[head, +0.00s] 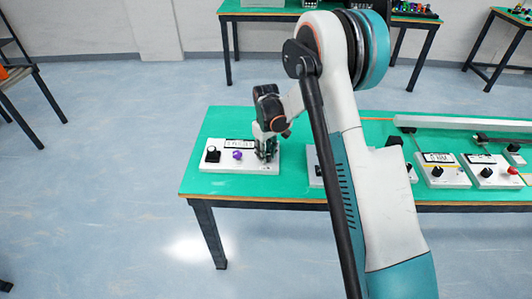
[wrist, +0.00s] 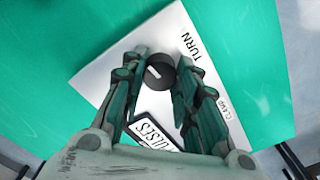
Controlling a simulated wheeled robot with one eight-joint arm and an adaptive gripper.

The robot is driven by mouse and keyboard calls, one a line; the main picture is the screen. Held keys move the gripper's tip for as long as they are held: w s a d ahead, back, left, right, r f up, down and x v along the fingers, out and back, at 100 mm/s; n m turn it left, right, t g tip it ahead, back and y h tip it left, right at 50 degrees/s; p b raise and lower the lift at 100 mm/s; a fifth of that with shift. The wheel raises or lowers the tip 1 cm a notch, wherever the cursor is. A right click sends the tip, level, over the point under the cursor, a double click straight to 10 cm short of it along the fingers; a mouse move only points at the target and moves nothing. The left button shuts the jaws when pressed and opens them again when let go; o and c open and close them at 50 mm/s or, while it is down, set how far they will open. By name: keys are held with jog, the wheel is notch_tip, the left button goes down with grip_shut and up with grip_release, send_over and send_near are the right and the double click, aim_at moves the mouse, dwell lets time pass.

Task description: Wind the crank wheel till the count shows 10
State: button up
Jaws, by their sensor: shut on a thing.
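A white panel (head: 215,167) lies near the left end of the green table in the head view; its white face also shows in the wrist view (wrist: 105,85). My gripper (head: 267,154) is pointed down at the panel's right part. In the wrist view its two fingers (wrist: 162,66) stand on either side of a small round black knob (wrist: 158,78) with a white mark, and are shut on it. The word TURN is printed beside the knob. A black-framed label or display (wrist: 153,135) is partly hidden by my gripper. I cannot read a count.
The same panel carries a black knob (head: 212,154) and a purple knob (head: 238,155) to the left of my gripper. More white panels with knobs (head: 440,172) stand at the table's right. A long pale bar (head: 460,124) lies behind them. The table's front left corner is bare.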

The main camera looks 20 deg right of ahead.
jog(key=m, duration=0.4)
jog(key=shift+m, duration=0.3)
dwell(0.3)
jog(key=o, duration=1.1)
jog(key=shift+c, duration=0.2)
notch_tip(320, 180, up, 12)
